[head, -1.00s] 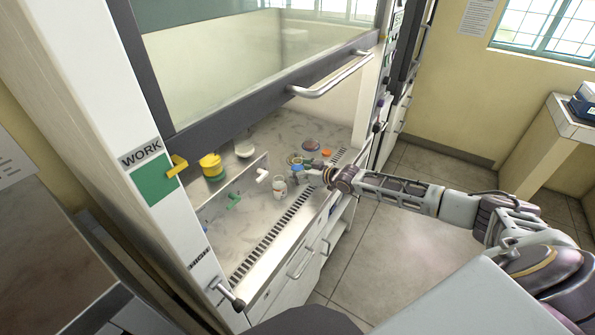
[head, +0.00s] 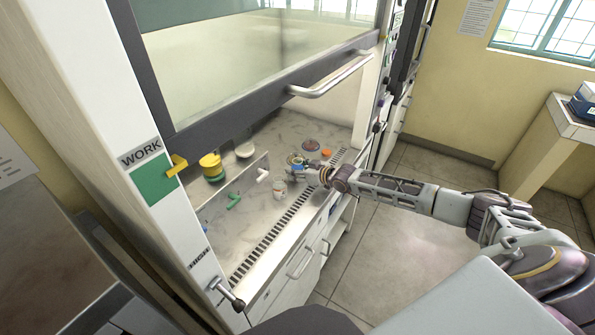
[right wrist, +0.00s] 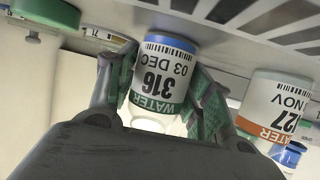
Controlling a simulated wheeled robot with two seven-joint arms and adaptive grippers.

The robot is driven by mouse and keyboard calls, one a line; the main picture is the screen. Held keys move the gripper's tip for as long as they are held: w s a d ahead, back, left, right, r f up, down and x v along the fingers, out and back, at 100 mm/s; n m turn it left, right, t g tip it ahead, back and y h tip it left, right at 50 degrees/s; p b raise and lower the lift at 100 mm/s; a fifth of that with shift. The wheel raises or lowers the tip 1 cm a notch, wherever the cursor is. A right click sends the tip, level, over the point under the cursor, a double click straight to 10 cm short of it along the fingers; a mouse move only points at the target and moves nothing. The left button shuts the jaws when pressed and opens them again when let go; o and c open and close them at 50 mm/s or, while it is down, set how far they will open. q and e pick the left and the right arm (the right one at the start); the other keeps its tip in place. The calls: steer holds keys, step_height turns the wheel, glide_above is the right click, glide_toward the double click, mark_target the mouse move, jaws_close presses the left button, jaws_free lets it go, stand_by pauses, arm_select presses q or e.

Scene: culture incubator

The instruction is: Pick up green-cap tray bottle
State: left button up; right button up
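A white bottle (right wrist: 165,72) with a green "WATER" band, the number 316 and a blue end shows upside down in the right wrist view. The two green-padded fingers of my right gripper (right wrist: 165,95) stand on either side of it, close to its walls. Whether they press on it I cannot tell. In the head view my right gripper (head: 308,168) is over the cabinet's work surface, beside a small blue part (head: 296,160). My left gripper is out of view.
An orange-banded bottle (right wrist: 279,100) stands beside the gripped area; a white bottle (head: 279,189) shows in the head view. Yellow containers (head: 211,166), an orange cap (head: 326,152) and a green piece (head: 234,200) lie around. The raised sash handle (head: 330,78) hangs above the opening.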

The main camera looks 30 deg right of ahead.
steer(key=c, duration=0.6)
steer(key=shift+r, duration=5.05)
